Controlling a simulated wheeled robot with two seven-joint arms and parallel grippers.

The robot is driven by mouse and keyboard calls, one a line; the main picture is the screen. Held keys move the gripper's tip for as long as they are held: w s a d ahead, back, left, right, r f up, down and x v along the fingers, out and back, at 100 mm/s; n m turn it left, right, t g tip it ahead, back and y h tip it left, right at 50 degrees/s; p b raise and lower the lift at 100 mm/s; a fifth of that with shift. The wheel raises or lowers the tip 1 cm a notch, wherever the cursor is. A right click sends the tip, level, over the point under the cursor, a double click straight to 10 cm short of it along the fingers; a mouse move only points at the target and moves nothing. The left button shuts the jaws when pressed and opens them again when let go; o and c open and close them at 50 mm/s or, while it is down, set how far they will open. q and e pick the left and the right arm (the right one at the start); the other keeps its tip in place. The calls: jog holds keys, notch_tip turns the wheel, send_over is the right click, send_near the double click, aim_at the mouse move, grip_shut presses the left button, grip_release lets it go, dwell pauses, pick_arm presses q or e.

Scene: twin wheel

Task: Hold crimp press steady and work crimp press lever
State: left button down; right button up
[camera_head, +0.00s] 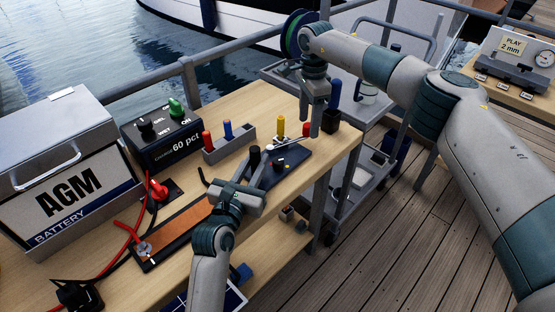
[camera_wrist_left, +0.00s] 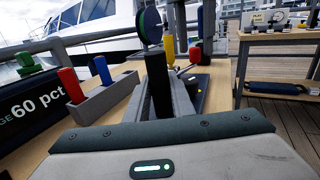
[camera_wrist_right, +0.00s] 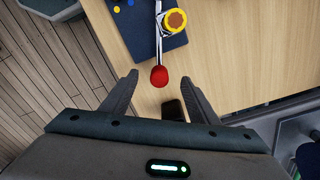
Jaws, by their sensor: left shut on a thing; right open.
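The crimp press has a dark blue base (camera_head: 293,158) on the bench. It carries a yellow-topped post (camera_head: 280,126) and a metal lever ending in a red knob (camera_head: 308,130). My left gripper (camera_head: 252,172) is shut on the upright black handle (camera_head: 255,156) at the press's near-left end. The handle also stands between its fingers in the left wrist view (camera_wrist_left: 158,80). My right gripper (camera_head: 317,122) is open, pointing down above the lever end. In the right wrist view the red knob (camera_wrist_right: 159,76) lies between the open fingertips, not visibly gripped.
A black block with a blue handle (camera_head: 334,92) stands close beside my right gripper. A grey holder (camera_head: 230,146) with red and blue handles, a charger box (camera_head: 165,135) and a battery (camera_head: 70,185) stand left. A cart (camera_head: 350,170) stands beyond the bench's right edge.

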pick_arm(q)
jog(key=shift+f, duration=0.1)
pick_arm(e)
jog(key=shift+r, duration=1)
jog(key=shift+w+d, duration=0.1)
jog(key=shift+d, duration=0.05)
jog(key=shift+w+d, duration=1.55)
jog(key=shift+d, duration=0.2)
jog(key=shift+r, duration=0.15)
notch_tip(320, 180, up, 12)
pick_arm(q)
jog(key=c, duration=1.5)
grip_release()
pick_arm(e)
jog(key=shift+f, duration=0.2)
pick_arm(q)
jog(key=shift+o, duration=0.2)
jog(key=shift+s, duration=0.1)
